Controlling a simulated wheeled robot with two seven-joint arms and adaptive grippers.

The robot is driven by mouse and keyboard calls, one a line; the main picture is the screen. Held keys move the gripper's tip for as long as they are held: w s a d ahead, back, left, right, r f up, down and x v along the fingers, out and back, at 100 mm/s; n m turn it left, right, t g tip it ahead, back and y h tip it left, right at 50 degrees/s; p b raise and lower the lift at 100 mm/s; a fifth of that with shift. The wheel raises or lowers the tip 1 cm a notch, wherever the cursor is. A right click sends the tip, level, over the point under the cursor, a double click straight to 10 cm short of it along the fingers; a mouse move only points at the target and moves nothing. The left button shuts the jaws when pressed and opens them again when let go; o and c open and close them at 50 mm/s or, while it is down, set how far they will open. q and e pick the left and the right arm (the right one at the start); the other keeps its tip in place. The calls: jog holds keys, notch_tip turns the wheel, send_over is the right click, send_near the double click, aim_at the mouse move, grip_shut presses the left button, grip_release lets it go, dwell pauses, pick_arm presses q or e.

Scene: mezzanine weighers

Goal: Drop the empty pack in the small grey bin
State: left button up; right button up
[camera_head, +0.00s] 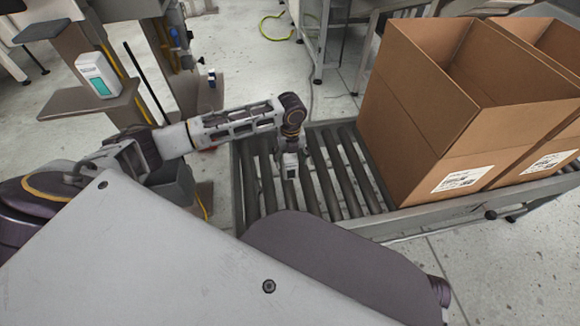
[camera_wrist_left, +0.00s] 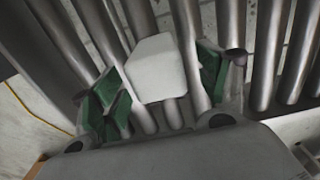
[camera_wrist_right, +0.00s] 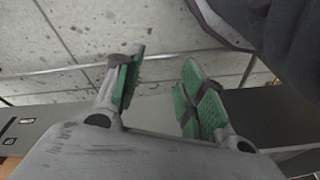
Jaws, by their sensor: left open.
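A white pack (camera_wrist_left: 157,55) shows between the spread green-padded fingers of my left gripper (camera_wrist_left: 163,85) in the left wrist view, over the conveyor rollers. There is a gap on its right side; whether the left finger touches it I cannot tell. In the head view my left gripper (camera_head: 291,158) points down over the rollers, and a small white piece (camera_head: 290,166) shows there. Another white pack with a teal label (camera_head: 98,75) stands on a brown shelf at the left. My right gripper (camera_wrist_right: 160,88) is open and empty. I cannot make out a small grey bin.
The roller conveyor (camera_head: 330,170) runs under my left gripper. Two open cardboard boxes (camera_head: 425,120) stand on its right part. A brown stand with a shelf (camera_head: 95,103) is left of my arm. Rollers between gripper and boxes are bare.

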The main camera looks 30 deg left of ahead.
pick_arm(q)
jog(key=f+b, duration=0.1)
jog(key=f, duration=0.2)
jog(key=shift+a+f, duration=0.1)
jog(key=shift+a, duration=0.1)
jog(key=shift+f+b, duration=0.45)
jog(key=shift+f, duration=0.4)
pick_arm(e)
jog(key=r, duration=0.3)
jog(key=shift+a+r+t, duration=0.15)
jog(key=shift+a+t, duration=0.15)
jog(key=shift+t, duration=0.1)
jog(key=shift+w, duration=0.15)
pick_arm(q)
jog(key=c, duration=1.2)
